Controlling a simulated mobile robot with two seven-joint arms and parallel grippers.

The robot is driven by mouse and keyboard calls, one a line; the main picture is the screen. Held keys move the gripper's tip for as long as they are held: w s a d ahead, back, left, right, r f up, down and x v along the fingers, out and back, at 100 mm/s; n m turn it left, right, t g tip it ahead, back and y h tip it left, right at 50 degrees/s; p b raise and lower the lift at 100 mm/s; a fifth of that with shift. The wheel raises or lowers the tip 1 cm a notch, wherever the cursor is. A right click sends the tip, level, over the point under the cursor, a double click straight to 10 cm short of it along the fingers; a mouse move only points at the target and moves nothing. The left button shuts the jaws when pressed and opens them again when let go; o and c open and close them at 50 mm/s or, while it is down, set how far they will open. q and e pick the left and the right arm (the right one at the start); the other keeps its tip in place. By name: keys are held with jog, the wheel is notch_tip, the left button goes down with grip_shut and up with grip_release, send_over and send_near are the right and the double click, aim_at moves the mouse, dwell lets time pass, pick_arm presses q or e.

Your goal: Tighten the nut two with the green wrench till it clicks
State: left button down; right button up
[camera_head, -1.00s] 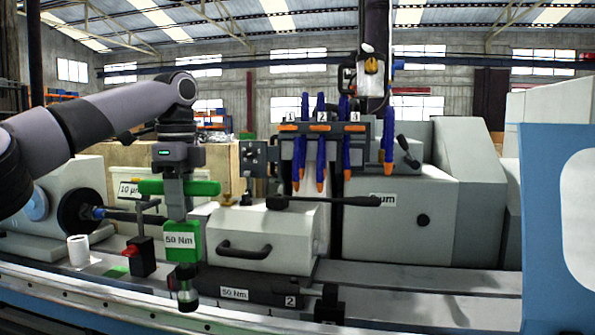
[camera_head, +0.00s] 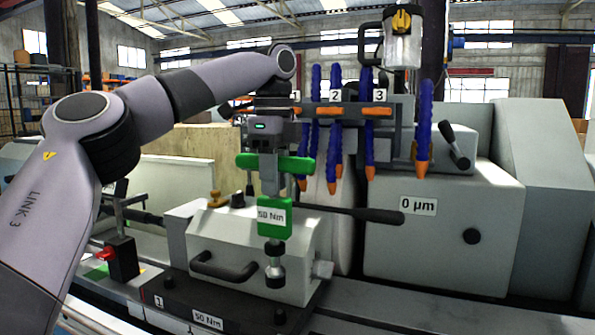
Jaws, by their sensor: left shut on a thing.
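The green wrench (camera_head: 274,217) has a T-shaped green handle, a "50 Nm" label and a metal socket (camera_head: 275,272) at its lower end. My left gripper (camera_head: 269,172) is shut on the wrench's upper part and holds it upright. The socket shows in front of the grey block with a black handle, apart from the dark base plate (camera_head: 232,316). The plate bears a "1" and a "50 Nm" label. My right gripper is not in view.
The grey block (camera_head: 250,241) stands right behind the wrench. Blue hoses with orange tips (camera_head: 423,135) hang behind, beside a black lever (camera_head: 345,212). A red-buttoned black box (camera_head: 122,259) stands at left. The machine bed is open at lower right.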

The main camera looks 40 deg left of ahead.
pick_arm(q)
jog(key=shift+w+r, duration=0.1)
jog(key=shift+w, duration=0.25)
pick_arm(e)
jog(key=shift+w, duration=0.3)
pick_arm(q)
jog(key=shift+s, duration=0.15)
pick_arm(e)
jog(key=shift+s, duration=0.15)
